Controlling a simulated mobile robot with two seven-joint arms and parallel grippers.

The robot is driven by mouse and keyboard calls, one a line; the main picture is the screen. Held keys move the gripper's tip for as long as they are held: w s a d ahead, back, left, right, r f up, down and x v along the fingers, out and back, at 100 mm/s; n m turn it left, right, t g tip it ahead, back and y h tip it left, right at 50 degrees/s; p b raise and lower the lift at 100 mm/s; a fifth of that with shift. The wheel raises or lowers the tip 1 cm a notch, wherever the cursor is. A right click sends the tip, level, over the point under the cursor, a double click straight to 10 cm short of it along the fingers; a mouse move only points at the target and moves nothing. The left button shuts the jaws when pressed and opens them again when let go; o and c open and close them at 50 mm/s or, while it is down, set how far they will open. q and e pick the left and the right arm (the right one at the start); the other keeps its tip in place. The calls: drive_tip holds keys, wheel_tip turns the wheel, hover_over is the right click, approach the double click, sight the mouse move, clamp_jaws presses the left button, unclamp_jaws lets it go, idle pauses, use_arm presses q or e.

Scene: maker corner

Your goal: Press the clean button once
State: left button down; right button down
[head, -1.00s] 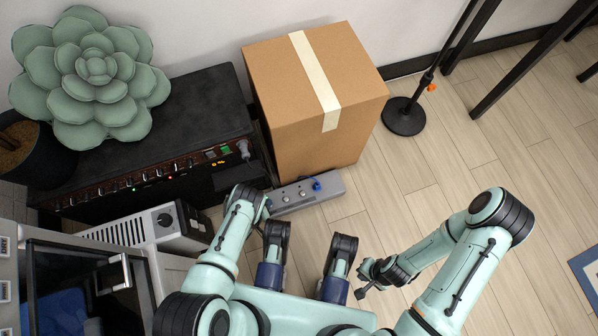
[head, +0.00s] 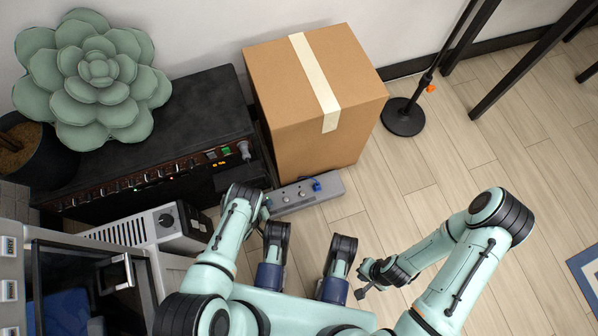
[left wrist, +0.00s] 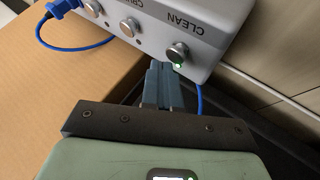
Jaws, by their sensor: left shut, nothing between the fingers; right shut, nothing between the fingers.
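The grey control box (head: 322,192) lies on the floor in front of the cardboard box. In the left wrist view, its face carries a round metal button marked CLEAN (left wrist: 177,53), with a small green light lit at its edge. My left gripper (left wrist: 162,67) is shut and empty, its fingertips right beside the CLEAN button. I cannot tell whether they touch it. In the head view my left arm mostly hides these fingers.
A cardboard box (head: 310,120) stands behind the control box. A blue cable (left wrist: 80,46) runs by the control box.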

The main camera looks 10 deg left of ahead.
use_arm(q)
wheel_tip(320, 180, up, 6)
drive_tip(key=p, duration=0.4)
drive_tip(key=shift+f, duration=0.2)
